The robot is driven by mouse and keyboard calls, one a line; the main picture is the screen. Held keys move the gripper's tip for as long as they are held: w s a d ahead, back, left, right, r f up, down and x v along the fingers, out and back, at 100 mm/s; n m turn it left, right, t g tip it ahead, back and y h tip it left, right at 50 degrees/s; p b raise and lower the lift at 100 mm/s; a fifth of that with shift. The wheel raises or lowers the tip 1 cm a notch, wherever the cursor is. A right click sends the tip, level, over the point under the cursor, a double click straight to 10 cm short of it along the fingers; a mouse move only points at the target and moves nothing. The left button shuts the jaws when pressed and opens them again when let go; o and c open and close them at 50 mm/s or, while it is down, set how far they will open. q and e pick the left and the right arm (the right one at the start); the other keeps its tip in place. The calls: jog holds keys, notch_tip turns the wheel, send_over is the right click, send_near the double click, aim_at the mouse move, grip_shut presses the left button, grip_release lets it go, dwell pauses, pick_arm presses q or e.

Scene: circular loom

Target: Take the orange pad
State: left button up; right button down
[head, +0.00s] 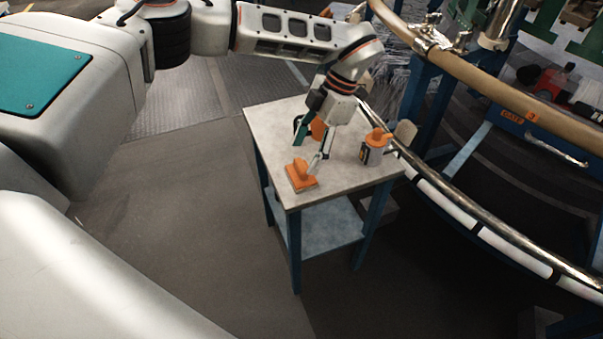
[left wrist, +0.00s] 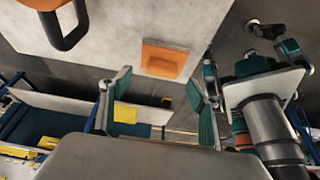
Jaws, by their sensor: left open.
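The orange pad (head: 301,178), a flat block with a raised grip on top, lies near the front left edge of a small table (head: 277,128). In the left wrist view the pad (left wrist: 163,60) shows as an orange rectangle on the pale tabletop, seen beyond the fingertips. My left gripper (head: 309,153) is open and empty. Its fingers are just above and behind the pad in the head view. In the left wrist view the two teal-lined fingers of the left gripper (left wrist: 161,90) stand wide apart, with the pad in line between them.
An orange-topped container (head: 372,150) stands on the table's right side. Behind my left gripper is an orange item (head: 318,128) with a dark loop handle, partly hidden. The loom's curved rail (head: 465,214) runs close along the table's right. Floor is clear to the left.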

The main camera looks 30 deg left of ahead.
aim_at(301, 165)
pick_arm(q)
jog(key=x, duration=0.4)
jog(key=shift+s+d+b, duration=0.1)
jog(key=shift+d+b, duration=0.05)
jog(key=shift+b, duration=0.2)
jog(key=shift+f, duration=0.3)
jog(key=shift+r, duration=0.1)
jog(key=shift+c, duration=1.2)
jog(key=c, duration=1)
pick_arm(e)
jog(key=shift+w+a+r, duration=0.1)
jog(key=shift+a, duration=0.05)
pick_arm(q)
jog(key=shift+s, duration=0.1)
